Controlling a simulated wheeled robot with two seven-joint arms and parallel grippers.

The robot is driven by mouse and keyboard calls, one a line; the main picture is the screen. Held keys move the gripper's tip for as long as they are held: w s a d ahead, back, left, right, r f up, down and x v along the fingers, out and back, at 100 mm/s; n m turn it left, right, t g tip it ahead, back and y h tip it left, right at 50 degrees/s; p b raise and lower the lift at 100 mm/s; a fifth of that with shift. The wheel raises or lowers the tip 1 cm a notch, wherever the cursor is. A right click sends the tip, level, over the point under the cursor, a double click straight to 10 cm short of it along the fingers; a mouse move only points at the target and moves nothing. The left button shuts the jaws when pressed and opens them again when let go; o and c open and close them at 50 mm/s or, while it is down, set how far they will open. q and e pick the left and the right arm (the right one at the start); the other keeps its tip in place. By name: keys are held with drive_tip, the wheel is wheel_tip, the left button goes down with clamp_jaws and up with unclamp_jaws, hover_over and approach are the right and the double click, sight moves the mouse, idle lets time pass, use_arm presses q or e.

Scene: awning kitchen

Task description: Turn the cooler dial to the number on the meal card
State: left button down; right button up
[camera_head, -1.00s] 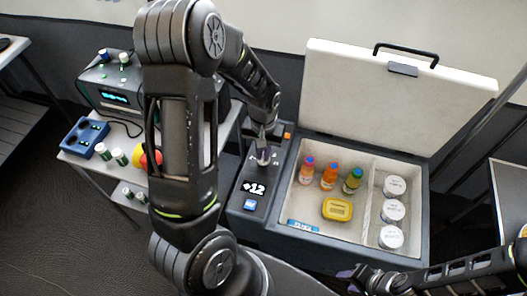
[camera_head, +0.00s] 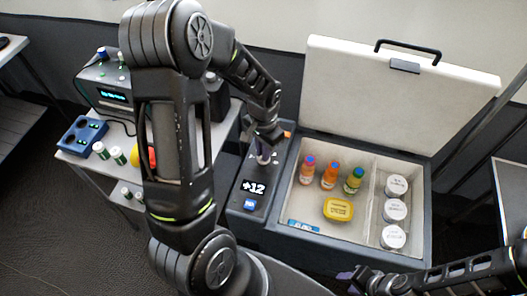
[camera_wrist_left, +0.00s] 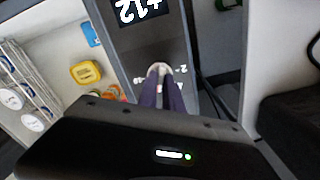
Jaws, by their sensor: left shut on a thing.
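The cooler (camera_head: 416,258) stands with its lid (camera_head: 400,100) up. Its left panel has a display (camera_head: 253,187) reading "+12" and a blue button (camera_head: 249,205). My left gripper (camera_head: 263,160) comes down from above onto the dial. In the left wrist view its purple fingers (camera_wrist_left: 161,90) are shut on the pale dial (camera_wrist_left: 160,68), with small printed marks either side. The dial is mostly covered in the head view. A blue card (camera_head: 303,226) lies at the cooler's front left; its print is unreadable. My right gripper (camera_head: 352,280) is low at the front, its jaw opening unclear.
Inside the cooler are three bottles (camera_head: 330,177), a yellow box (camera_head: 338,210) and three white-lidded tubs (camera_head: 395,211). A side table at left holds a device with a lit screen (camera_head: 113,96), a blue rack (camera_head: 82,135) and white vials (camera_head: 117,155).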

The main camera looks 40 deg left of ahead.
use_arm(q)
drive_tip(key=shift+m, duration=1.6)
drive_tip(key=c, duration=1.5)
unclamp_jaws()
drive_tip(key=shift+r, duration=0.1)
wheel_tip(320, 180, up, 8)
drive_tip(key=shift+f, duration=0.15)
